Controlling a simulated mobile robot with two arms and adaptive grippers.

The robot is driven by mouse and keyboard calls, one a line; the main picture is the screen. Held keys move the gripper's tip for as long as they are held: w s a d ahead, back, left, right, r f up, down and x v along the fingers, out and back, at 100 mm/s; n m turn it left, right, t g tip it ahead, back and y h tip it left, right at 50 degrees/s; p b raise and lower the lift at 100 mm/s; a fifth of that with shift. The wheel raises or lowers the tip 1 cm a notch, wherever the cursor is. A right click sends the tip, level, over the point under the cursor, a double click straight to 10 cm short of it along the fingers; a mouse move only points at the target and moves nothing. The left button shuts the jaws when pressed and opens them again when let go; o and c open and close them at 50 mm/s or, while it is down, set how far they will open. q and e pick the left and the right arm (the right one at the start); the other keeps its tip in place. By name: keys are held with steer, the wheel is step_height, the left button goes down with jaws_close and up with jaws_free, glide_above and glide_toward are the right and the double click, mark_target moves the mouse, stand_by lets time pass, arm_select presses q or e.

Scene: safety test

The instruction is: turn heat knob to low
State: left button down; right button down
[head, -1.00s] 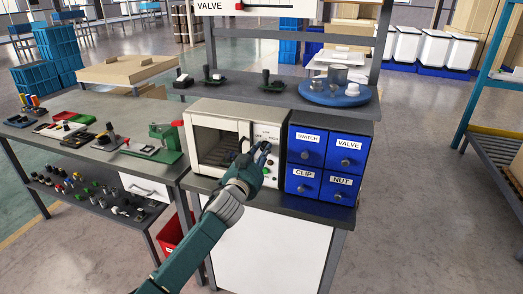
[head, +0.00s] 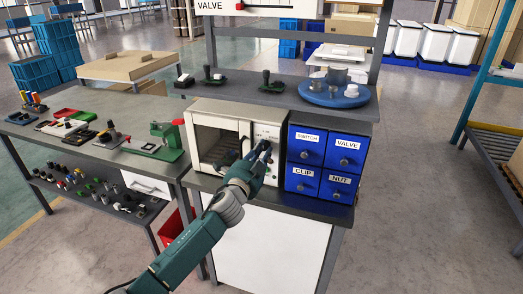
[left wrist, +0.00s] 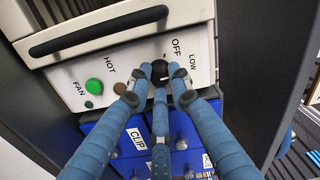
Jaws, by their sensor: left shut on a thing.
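A white oven-like heater (head: 209,110) stands on the grey bench with its control panel on the right side of its front. The left wrist view shows the panel (left wrist: 203,70) with the words OFF, LOW, HOT and FAN, and a dark round heat knob (left wrist: 160,70). The fingers of my left gripper (left wrist: 161,80) are shut on the knob and cover part of it. I cannot tell surely which word the knob points to. In the head view my left gripper (head: 262,152) is at the panel. My right gripper is not in view.
A blue drawer cabinet (head: 325,150) labelled SWITCH, VALVE, CLIP and NUT stands right beside the heater. A green button (left wrist: 94,86) and a brown button (left wrist: 120,88) sit on the panel. The heater's dark door handle (left wrist: 100,30) is close to the fingers.

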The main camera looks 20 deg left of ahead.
arm_select(q)
steer(key=shift+d+r+m, duration=0.15)
steer(key=shift+d+m, duration=0.05)
steer(key=shift+m, duration=0.1)
steer(key=c, duration=1.6)
jaws_free()
steer(key=shift+d, duration=0.1)
steer(key=shift+s+f, duration=0.2)
steer(key=shift+s, duration=0.35)
steer(key=s, duration=1.1)
steer(key=shift+a+r, duration=0.15)
steer(key=shift+a, duration=0.1)
steer(key=shift+w, duration=0.1)
